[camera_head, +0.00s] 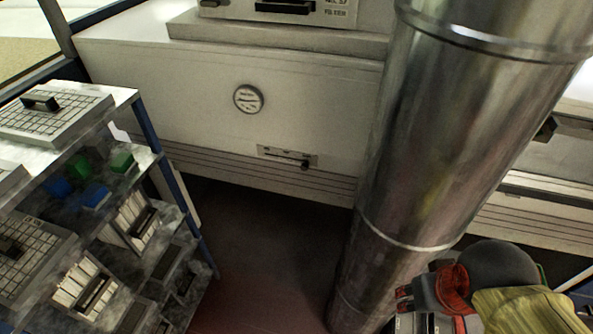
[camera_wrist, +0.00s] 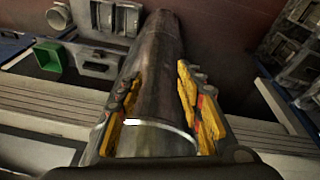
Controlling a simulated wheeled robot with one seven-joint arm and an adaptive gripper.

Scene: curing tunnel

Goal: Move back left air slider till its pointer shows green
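An air slider (camera_head: 287,157), a pale plate with a slot and a dark knob near its right end, is on the low front of the white tunnel wall. I cannot tell for certain that it is the back left one. A round white dial (camera_head: 248,98) sits above it; its pointer is too small to read and no green shows. My gripper (camera_wrist: 163,105) is open in the wrist view, its yellow and black fingers apart with nothing held. The slider is not visible there. I cannot make out my gripper in the head view.
A thick metal duct (camera_head: 440,130) stands right of the slider; a pipe (camera_wrist: 160,55) shows beyond my fingers. A loaded shelf rack (camera_head: 150,130) stands at left. Dark floor (camera_head: 270,250) lies clear between. Red, grey and olive shapes (camera_head: 490,290) fill the lower right.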

